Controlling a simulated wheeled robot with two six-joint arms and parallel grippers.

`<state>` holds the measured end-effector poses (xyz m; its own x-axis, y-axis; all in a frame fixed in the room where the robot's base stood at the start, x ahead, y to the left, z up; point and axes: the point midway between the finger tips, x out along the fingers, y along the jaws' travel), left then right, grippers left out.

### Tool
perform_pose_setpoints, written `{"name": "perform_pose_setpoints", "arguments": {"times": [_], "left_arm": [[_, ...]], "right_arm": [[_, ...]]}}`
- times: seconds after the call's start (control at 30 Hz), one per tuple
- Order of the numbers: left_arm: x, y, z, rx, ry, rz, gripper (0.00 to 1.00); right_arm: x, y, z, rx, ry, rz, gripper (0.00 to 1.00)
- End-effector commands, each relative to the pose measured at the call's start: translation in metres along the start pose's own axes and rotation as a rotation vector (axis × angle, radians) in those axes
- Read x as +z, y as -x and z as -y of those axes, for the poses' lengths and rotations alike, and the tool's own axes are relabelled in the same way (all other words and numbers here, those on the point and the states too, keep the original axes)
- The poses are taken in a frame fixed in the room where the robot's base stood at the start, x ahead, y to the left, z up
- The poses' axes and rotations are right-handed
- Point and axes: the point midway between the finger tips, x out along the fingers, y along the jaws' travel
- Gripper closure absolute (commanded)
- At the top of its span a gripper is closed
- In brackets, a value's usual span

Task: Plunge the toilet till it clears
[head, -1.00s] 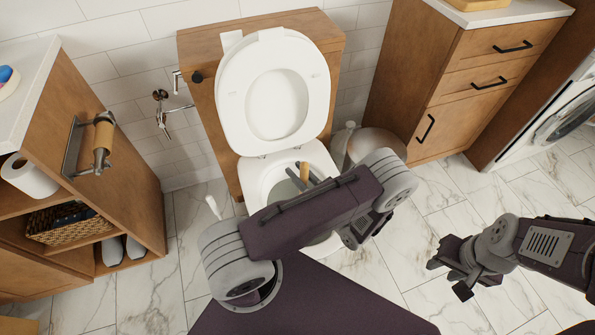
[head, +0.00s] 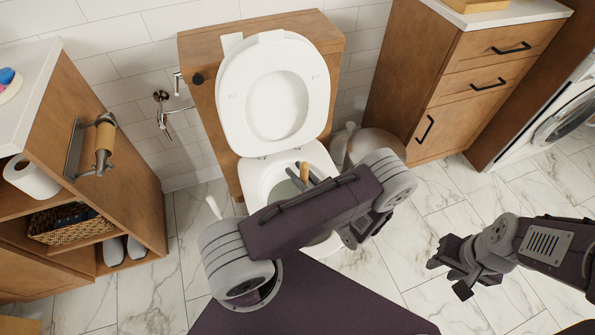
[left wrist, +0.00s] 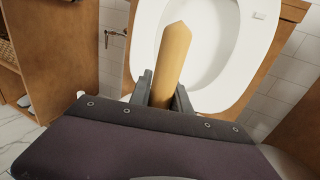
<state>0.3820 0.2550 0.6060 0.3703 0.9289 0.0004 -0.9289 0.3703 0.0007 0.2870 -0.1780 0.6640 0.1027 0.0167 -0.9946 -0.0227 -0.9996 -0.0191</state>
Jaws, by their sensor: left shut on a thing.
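The white toilet (head: 262,178) stands against the wall with its lid (head: 273,90) and seat raised. My left arm reaches across the front of the bowl and hides much of it. My left gripper (head: 302,178) is over the bowl, shut on the plunger's wooden handle (head: 304,171). The handle (left wrist: 172,58) also shows upright between the two fingers in the left wrist view, with the raised lid behind it. The plunger's cup is hidden, so I cannot tell how it sits in the bowl. My right gripper (head: 456,275) is empty above the floor at the right, its fingers apart.
A wooden shelf unit (head: 110,165) with a paper holder (head: 103,145) stands at the left. A toilet brush handle (head: 213,206) is left of the bowl. A small bin (head: 375,146) and a wooden cabinet (head: 450,90) are to the right. The marble floor at right is open.

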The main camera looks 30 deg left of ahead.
Motion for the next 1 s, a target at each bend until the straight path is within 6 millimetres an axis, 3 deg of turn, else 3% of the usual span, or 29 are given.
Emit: {"name": "perform_pose_setpoints", "arguments": {"times": [0.5,1.0], "left_arm": [[-0.007,0.0,0.0,0.0,0.0,0.0,1.0],[0.002,0.0,0.0,0.0,-0.001,0.001,1.0]], "right_arm": [[0.001,-0.005,0.0,0.0,0.0,0.0,0.64],[-0.001,0.005,0.0,0.0,0.0,0.0,0.64]]}}
